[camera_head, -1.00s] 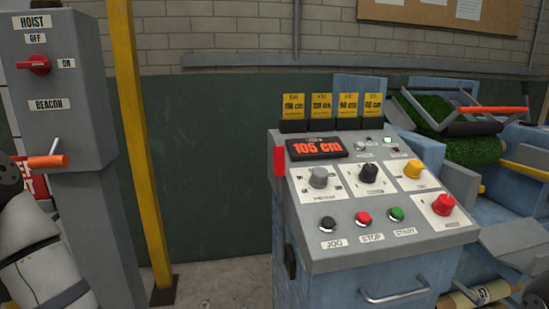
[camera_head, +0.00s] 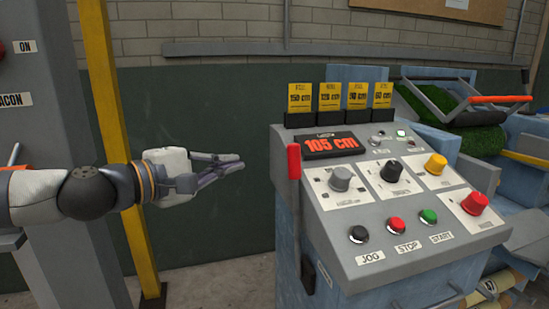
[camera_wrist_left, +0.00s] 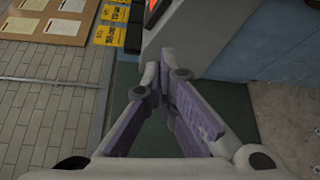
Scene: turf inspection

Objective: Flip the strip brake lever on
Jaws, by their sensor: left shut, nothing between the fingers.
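A lever with a red grip (camera_head: 294,161) stands upright on the left side of the grey control console (camera_head: 410,262). A small label (camera_head: 324,273) on that side is too small to read, so I cannot confirm the lever's name. My left gripper (camera_head: 240,162) is level with the red grip, a short gap to its left, pointing right at it. Its fingers are shut and empty. In the left wrist view the fingertips (camera_wrist_left: 158,72) come together with nothing between them. My right gripper is out of view.
The console has a 105 cm display (camera_head: 332,145), several knobs and buttons and yellow cards (camera_head: 328,97). A yellow post (camera_head: 112,140) and a grey pillar (camera_head: 45,110) with an orange-handled lever (camera_head: 14,157) stand left. A turf roll (camera_head: 480,140) is at right.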

